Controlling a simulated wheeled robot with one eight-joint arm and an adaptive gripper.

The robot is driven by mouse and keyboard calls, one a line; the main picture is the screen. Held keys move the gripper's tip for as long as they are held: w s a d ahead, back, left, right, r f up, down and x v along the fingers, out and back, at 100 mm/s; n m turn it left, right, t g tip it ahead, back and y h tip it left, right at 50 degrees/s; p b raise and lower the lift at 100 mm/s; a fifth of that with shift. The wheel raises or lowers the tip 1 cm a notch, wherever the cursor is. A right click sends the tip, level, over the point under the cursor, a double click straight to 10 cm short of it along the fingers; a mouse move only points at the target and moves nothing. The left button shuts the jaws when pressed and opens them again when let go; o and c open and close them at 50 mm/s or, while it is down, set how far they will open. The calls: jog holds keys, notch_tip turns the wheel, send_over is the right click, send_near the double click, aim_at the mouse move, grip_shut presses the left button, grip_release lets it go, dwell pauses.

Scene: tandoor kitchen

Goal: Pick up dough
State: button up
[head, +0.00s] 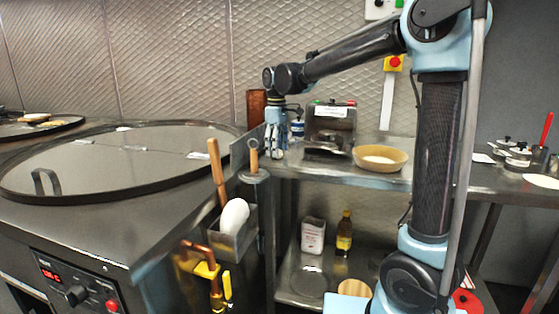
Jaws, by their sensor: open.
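My gripper (275,156) points down above the left end of the metal shelf, with its fingers open and nothing seen between them. I cannot clearly identify the dough. A tan bowl (368,164) on the shelf, to the right of my gripper, has something pale in it (382,160), which may be dough or flour. A smooth white rounded thing (234,216) sits in a metal holder on the oven's side, below and left of my gripper; it may be a pad or dough.
A grey box-like device (330,126) stands between my gripper and the bowl. A large round oven lid (120,160) fills the left. Wooden handles (216,172) rise near the holder. Several small pots (518,156) stand on the right. A bottle (344,234) stands on the lower shelf.

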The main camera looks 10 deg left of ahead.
jog(key=shift+f, duration=0.65)
jog(key=c, duration=0.7)
jog(key=shift+c, duration=0.2)
jog(key=shift+r, duration=0.1)
